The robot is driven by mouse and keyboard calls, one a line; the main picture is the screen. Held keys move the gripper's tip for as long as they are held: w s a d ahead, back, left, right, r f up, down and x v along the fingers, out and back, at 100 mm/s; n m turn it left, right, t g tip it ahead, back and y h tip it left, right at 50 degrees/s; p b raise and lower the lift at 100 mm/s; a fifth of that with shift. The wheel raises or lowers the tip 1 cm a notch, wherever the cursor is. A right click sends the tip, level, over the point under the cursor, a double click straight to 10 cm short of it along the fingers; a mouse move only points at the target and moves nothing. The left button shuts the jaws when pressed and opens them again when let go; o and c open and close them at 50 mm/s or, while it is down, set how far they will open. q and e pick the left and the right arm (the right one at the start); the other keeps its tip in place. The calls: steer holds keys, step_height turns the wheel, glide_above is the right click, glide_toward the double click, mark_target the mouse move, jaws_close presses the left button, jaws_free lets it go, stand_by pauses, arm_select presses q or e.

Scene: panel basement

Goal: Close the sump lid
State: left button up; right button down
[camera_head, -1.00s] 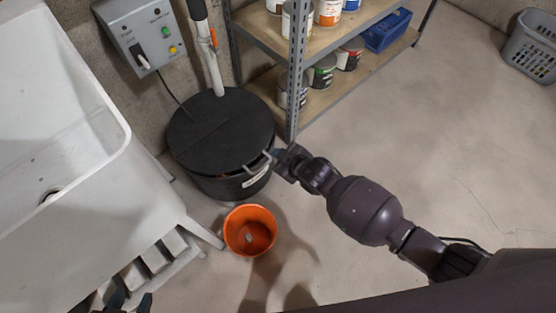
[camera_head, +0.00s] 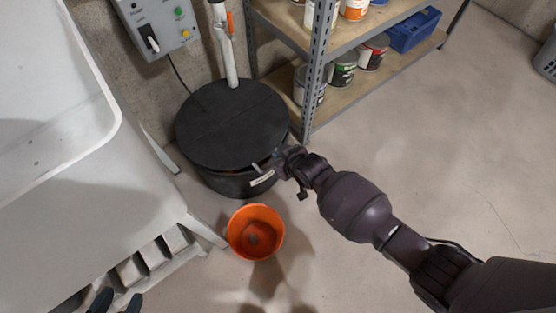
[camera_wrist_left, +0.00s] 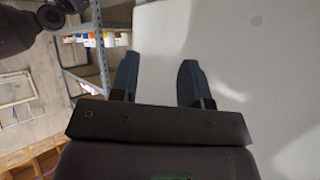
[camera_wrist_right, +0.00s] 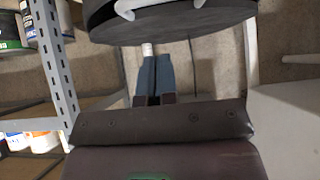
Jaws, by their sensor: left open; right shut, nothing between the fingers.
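The sump (camera_head: 228,182) is a black round basin on the floor with a black two-part lid (camera_head: 225,115) on top. A narrow gap shows under the lid's front edge. A pale handle sits on that edge; it also shows in the right wrist view on the lid's dark edge (camera_wrist_right: 165,22). My right gripper (camera_head: 268,163) is at the lid's front right edge, fingers shut and empty. In the right wrist view the shut fingers (camera_wrist_right: 152,75) point toward the lid's rim; I cannot tell whether they touch it. My left gripper (camera_head: 115,304) is open and empty at the bottom left, away from the sump.
An orange bucket (camera_head: 255,232) stands on the floor in front of the sump. A white sink (camera_head: 60,200) fills the left. A metal shelf (camera_head: 313,75) with paint cans is to the right. A white pipe (camera_head: 225,50) rises behind the lid.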

arm_select(q)
steer(key=shift+a+r+n+t+b, duration=0.1)
steer(key=shift+a+n+t+b, duration=0.2)
steer(key=shift+t+b, duration=0.6)
arm_select(e)
steer(key=f, duration=0.4)
steer(key=shift+w+a+f, duration=0.2)
steer(key=shift+w+f, duration=0.05)
steer(key=shift+w, duration=0.1)
arm_select(q)
steer(key=shift+r+b, duration=0.1)
steer(key=shift+b, duration=0.3)
arm_select(e)
steer(key=shift+s+d+f, duration=0.1)
steer(key=shift+s+f, duration=0.05)
steer(key=shift+f, duration=0.95)
steer(key=shift+s+d+f, duration=0.1)
steer(key=shift+s+f, duration=0.05)
steer(key=shift+f, duration=0.95)
arm_select(q)
steer(key=shift+w, duration=0.1)
